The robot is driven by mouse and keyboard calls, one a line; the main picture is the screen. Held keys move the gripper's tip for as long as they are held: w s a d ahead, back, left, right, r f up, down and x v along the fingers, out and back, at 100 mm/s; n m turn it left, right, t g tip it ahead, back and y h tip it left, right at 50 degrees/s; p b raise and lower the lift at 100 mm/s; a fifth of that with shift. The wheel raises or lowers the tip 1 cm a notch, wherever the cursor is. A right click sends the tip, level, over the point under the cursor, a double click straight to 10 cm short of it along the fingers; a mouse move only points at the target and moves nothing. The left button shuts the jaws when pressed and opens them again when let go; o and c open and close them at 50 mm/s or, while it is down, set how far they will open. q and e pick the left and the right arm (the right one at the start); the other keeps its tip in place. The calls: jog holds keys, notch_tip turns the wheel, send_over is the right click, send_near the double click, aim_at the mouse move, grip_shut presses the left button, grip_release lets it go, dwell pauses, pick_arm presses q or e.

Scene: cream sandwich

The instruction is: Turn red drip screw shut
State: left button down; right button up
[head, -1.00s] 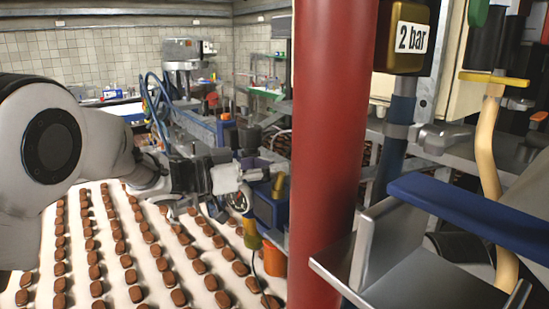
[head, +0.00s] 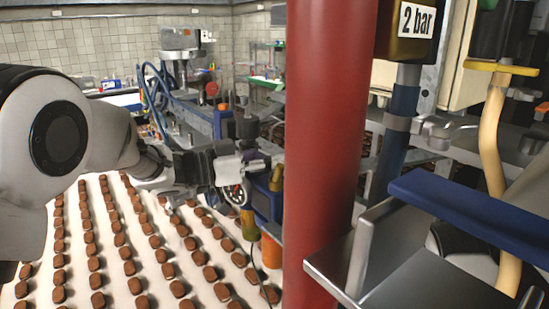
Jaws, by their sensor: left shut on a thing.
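My left arm comes in from the left, and its gripper (head: 250,166) is at the blue device (head: 266,200) beside the conveyor. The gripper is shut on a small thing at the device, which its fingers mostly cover. A red drip screw cannot be made out clearly; an orange part (head: 277,178) shows on the device just right of the fingers. My right gripper is not in view.
A thick red column (head: 325,140) stands right of the gripper and hides what is behind it. The conveyor (head: 205,240) below carries rows of brown biscuits. A blue bar (head: 470,212) and metal plates fill the right side.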

aim_at(267, 184)
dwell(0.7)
pick_arm(q)
jog(key=c, duration=1.3)
grip_release()
jog(key=shift+s+a, duration=0.25)
jog(key=shift+s, duration=0.15)
jog(key=shift+s+a+f+b, duration=0.1)
jog(key=shift+s+a+b, duration=0.15)
jog(key=shift+s, duration=0.4)
jog(key=shift+s+a+b, duration=0.15)
jog(key=shift+s+b, duration=0.15)
jog(key=shift+s, duration=0.3)
jog(key=s, duration=0.1)
jog(key=s+a, duration=0.1)
jog(key=s, duration=0.3)
jog(key=shift+s+a, duration=0.15)
jog(key=shift+a, duration=0.2)
